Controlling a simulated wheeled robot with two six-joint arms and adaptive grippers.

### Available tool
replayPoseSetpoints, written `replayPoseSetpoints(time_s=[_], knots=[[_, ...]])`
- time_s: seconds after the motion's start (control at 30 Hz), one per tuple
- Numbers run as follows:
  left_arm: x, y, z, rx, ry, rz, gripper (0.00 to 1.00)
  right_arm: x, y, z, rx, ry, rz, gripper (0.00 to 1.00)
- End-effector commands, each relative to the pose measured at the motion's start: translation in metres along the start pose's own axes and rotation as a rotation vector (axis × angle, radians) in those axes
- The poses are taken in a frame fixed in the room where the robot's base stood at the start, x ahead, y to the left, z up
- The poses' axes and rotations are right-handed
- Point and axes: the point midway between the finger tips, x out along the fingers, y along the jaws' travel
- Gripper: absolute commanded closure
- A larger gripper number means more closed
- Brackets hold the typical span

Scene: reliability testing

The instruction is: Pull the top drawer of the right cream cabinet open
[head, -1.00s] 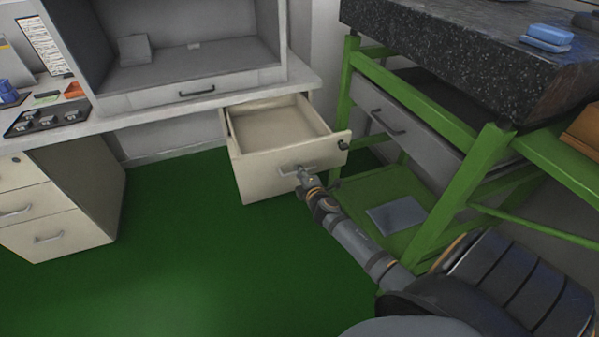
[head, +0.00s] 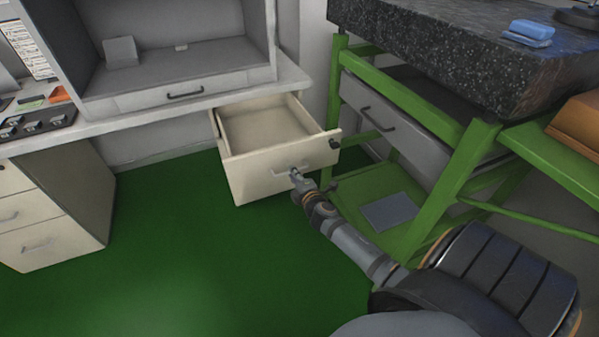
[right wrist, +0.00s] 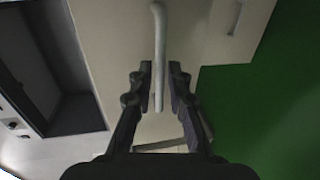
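The right cream cabinet's top drawer (head: 262,178) is pulled out from under the desk top in the head view, and its empty inside shows. A dark lock sits near its right top edge. Its pale bar handle (head: 281,173) is on the front face. My right gripper (head: 295,174) is at the right part of that handle. In the right wrist view, the handle (right wrist: 158,45) runs between my two dark fingers (right wrist: 159,90), with narrow gaps on both sides, so the fingers look open around it. My left gripper is not in view.
A green frame bench (head: 455,185) with a grey drawer (head: 395,130) and a speckled stone slab (head: 440,45) stands close on the right. Another cream cabinet (head: 45,240) stands at the left. The green floor (head: 180,240) in front is clear.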

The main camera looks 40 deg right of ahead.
Motion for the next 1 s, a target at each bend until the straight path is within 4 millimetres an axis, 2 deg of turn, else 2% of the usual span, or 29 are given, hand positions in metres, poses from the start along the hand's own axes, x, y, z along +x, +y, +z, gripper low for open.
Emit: replayPoseSetpoints(time_s=[0.2,0.4,0.57,1.0], knots=[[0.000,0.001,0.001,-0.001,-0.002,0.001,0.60,-0.056,-0.002,0.000,-0.004,0.002,-0.003,0.83],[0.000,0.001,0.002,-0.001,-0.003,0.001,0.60,-0.088,-0.001,0.000,-0.002,0.001,-0.001,0.83],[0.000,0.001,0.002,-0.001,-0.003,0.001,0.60,-0.096,0.001,0.000,0.000,0.000,0.001,0.83],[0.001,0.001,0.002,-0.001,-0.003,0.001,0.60,-0.096,0.000,0.000,0.000,0.000,0.000,0.83]])
